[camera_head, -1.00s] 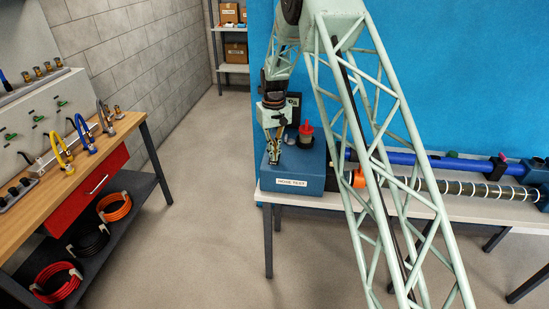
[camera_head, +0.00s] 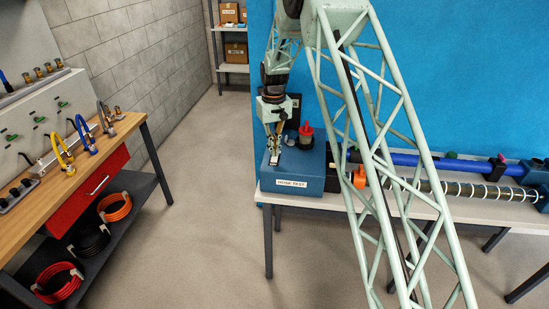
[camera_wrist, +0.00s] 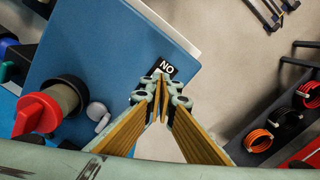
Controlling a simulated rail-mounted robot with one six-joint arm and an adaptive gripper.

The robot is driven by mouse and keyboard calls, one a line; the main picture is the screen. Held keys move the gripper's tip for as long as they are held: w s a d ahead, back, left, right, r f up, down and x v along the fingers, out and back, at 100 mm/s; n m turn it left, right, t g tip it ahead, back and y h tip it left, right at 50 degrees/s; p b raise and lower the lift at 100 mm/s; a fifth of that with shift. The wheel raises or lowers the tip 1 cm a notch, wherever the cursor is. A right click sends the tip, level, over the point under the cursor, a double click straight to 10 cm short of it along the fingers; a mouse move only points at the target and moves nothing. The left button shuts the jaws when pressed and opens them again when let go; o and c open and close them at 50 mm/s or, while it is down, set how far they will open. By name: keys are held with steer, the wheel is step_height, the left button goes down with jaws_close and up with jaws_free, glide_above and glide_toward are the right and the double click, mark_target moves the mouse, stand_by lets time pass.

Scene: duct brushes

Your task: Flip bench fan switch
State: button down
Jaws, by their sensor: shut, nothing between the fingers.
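A blue box (camera_head: 311,185) with a white front label stands at the left end of the bench; it also shows in the wrist view (camera_wrist: 80,45). A small dark and white piece (camera_head: 275,158) is on its top near the left edge. In the wrist view a black label (camera_wrist: 166,67) reading "NO" shows just beyond my fingertips, partly covered. A rounded silvery piece (camera_wrist: 97,112) sits beside my fingers; I cannot tell which part is the fan switch. My gripper (camera_head: 276,147) is shut and empty, pointing down over the box top. It also shows in the wrist view (camera_wrist: 161,75).
A red-topped fitting (camera_head: 306,132) stands on the box, right of my gripper. A wooden workbench (camera_head: 75,153) stands at the left, with open floor between.

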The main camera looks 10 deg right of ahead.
mark_target(274, 161)
steer(key=shift+r+p, duration=0.65)
steer(key=shift+r, duration=1.25)
steer(key=s+r+t+b, duration=0.2)
steer(key=s+r+b, duration=0.4)
steer(key=s+r, duration=2.15)
steer(key=s+r+m+b, duration=0.1)
steer(key=s+r+b, duration=0.1)
steer(key=s, duration=1.6)
steer(key=s+f+t+b, duration=0.1)
steer(key=s+f, duration=0.1)
steer(key=s, duration=0.7)
steer(key=s+f+t+b, duration=0.1)
steer(key=s+f+b, duration=0.1)
steer(key=s, duration=0.8)
steer(key=shift+s+f+m, duration=0.25)
steer(key=shift+f+m, duration=0.05)
steer(key=shift+f, duration=0.25)
